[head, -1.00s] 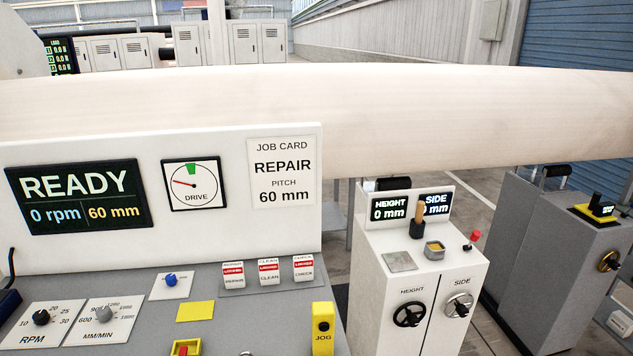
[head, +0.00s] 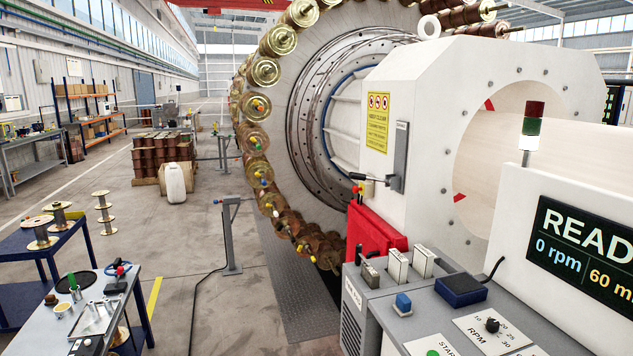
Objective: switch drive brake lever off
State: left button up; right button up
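An upright grey plate (head: 400,155) with a small label at its top, too small to read, is fixed to the white machine housing (head: 430,95). A lever with a black grip (head: 358,176) sticks out to the left from its lower part. This looks like the drive brake lever, but I cannot read its label. A small red and yellow part (head: 360,189) shows just below the grip. The control desk display (head: 580,245) reads "READ" and "0 rpm", cut off at the right edge. Neither of my grippers is in view.
The spool carousel (head: 300,110) stands behind the housing. A red cover (head: 373,238) is below the lever. The grey control desk (head: 400,310) is in front. A tool table (head: 100,310) and blue spool table (head: 40,240) stand at left. Open floor lies between.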

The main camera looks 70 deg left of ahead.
aim_at(361, 177)
jog(key=u, duration=2)
jog(key=i+j+z, duration=0.15)
jog(key=i+z, duration=0.15)
jog(key=z, duration=0.2)
jog(key=i+j+z, duration=0.25)
jog(key=z, duration=0.2)
jog(key=i+j, duration=0.25)
jog(key=i+j+z, duration=0.1)
jog(key=i+j, duration=0.2)
jog(key=j, duration=0.15)
jog(key=i+j, duration=0.25)
jog(key=i+j+z, duration=0.15)
jog(key=j, duration=0.35)
jog(key=i+j, duration=0.3)
jog(key=i+j+z, duration=0.1)
jog(key=i+j, duration=0.15)
jog(key=j, duration=0.25)
